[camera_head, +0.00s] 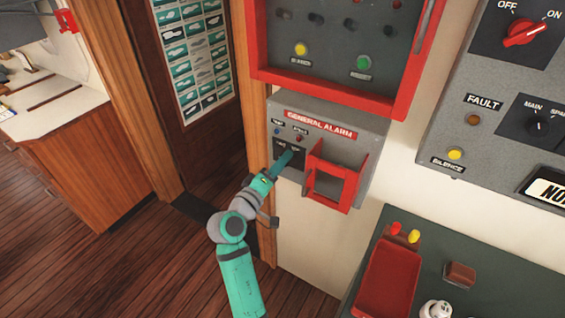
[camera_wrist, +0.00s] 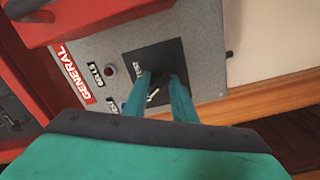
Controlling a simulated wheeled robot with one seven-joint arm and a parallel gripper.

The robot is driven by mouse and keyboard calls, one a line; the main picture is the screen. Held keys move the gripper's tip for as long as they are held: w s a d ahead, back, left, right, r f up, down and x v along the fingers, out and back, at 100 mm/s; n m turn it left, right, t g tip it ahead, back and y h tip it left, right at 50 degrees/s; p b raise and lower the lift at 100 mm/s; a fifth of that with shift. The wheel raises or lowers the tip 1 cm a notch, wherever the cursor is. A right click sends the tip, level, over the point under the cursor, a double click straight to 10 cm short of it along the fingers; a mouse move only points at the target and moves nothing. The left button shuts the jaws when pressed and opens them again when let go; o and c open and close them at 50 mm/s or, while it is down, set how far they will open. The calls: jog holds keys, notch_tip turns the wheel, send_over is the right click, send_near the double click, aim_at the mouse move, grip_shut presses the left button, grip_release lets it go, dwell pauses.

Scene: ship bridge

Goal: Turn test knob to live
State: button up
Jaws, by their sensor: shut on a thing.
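The test knob (camera_wrist: 154,95) is a small dark knob on a black plate of the grey general alarm box (camera_head: 352,122). It shows between my fingers in the wrist view, with a pale mark on it. My gripper (camera_head: 287,158) reaches the box's left side, and its teal fingers also show in the wrist view (camera_wrist: 158,92). The fingers are shut on the knob, one on each side. The black plate (camera_wrist: 172,57) carries small white lettering, partly hidden by the fingers. I cannot read which position the knob points to.
A red open-framed guard (camera_head: 335,178) sticks out of the box just right of my gripper. A red-framed panel (camera_head: 330,82) hangs directly above. A dark table (camera_head: 450,262) with a red tray stands at lower right. A doorway opens to the left.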

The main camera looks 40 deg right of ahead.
jog(key=shift+n, duration=0.5)
jog(key=o, duration=1)
jog(key=shift+o, duration=0.2)
jog(key=shift+a, duration=0.15)
jog(key=v, duration=1)
jog(key=shift+s+a, duration=0.15)
jog(key=shift+a, duration=0.1)
jog(key=shift+f, duration=0.1)
